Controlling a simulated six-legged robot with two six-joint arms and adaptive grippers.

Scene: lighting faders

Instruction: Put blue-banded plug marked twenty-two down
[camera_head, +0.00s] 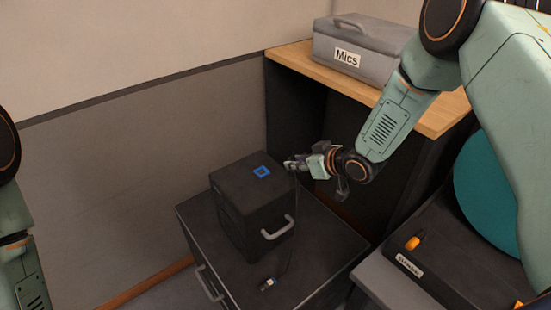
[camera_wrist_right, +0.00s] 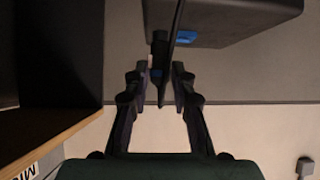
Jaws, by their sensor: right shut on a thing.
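My right gripper (camera_head: 290,165) is beside the top right edge of a small black case (camera_head: 240,205). In the right wrist view its fingers (camera_wrist_right: 165,82) are shut on a dark plug (camera_wrist_right: 158,50) with a small blue band. A dark cable hangs beside it. No number is readable on the plug. The case top bears a blue square outline (camera_head: 262,171). Another small plug end (camera_head: 268,283), white and blue, lies on the large black case below. My left gripper is out of view; only part of my left arm shows.
The small case, with a metal handle, stands on a larger black case (camera_head: 200,235). A grey box labelled "Mics" (camera_head: 365,42) sits on a wooden shelf (camera_head: 290,55). At right is a dark labelled unit (camera_head: 440,275) with an orange-handled item (camera_head: 412,243).

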